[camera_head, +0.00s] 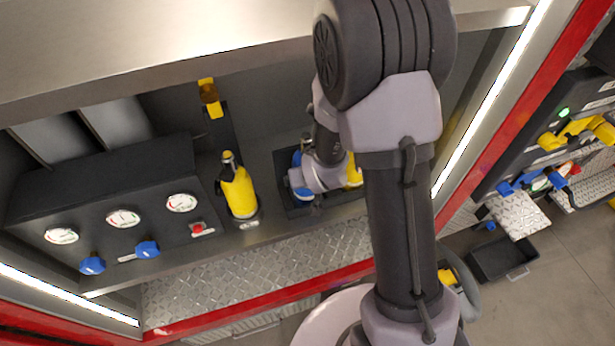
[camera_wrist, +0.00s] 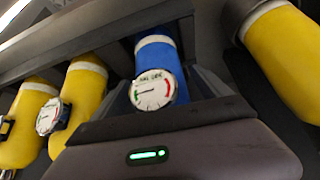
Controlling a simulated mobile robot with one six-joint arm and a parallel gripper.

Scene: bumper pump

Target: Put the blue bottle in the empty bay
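The blue bottle (camera_wrist: 158,62) has a white band and a round white gauge on its front. In the wrist view it stands between the two fingers of my gripper (camera_wrist: 160,90). The fingers lie along both its sides, and I cannot tell whether they press on it. In the head view my gripper (camera_head: 312,182) is low over a dark tray (camera_head: 290,207) on the shelf, and only bits of blue (camera_head: 303,193) show around it. My arm hides much of this area.
A yellow bottle (camera_head: 239,192) stands left of the tray, beside a panel with gauges and blue knobs (camera_head: 147,249). Another yellow bottle (camera_head: 354,170) is partly hidden by my arm. Yellow bottles flank the blue one in the wrist view (camera_wrist: 84,88), (camera_wrist: 285,60). The shelf roof overhangs.

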